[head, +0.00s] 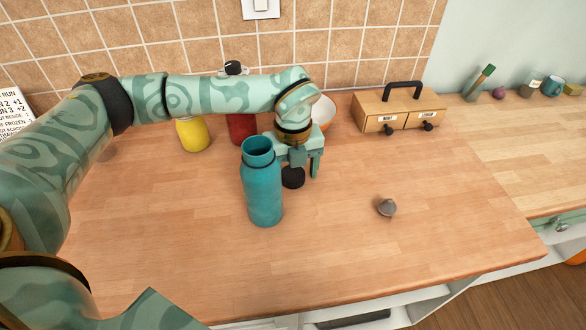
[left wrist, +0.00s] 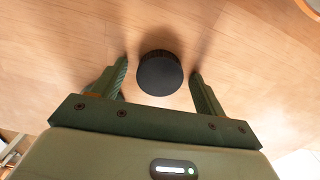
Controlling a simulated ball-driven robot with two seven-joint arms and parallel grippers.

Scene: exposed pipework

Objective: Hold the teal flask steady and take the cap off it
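The teal flask (head: 263,190) stands upright on the wooden counter in the head view, with its mouth open and no cap on it. A black round cap (head: 292,178) is just right of and behind the flask, apparently on the counter. My left gripper (head: 302,170) points down over the cap, behind the flask. In the left wrist view, the cap (left wrist: 160,75) sits between the two open fingers (left wrist: 160,72), with a gap on each side. The flask does not clearly show in the left wrist view. My right gripper is not in view.
A small grey knob-like object (head: 387,207) lies to the right on the counter (head: 340,255). A yellow container (head: 193,135), a red container (head: 241,128) and a bowl (head: 323,112) stand behind my left arm. A wooden drawer box (head: 398,110) is at the back right. The front counter is clear.

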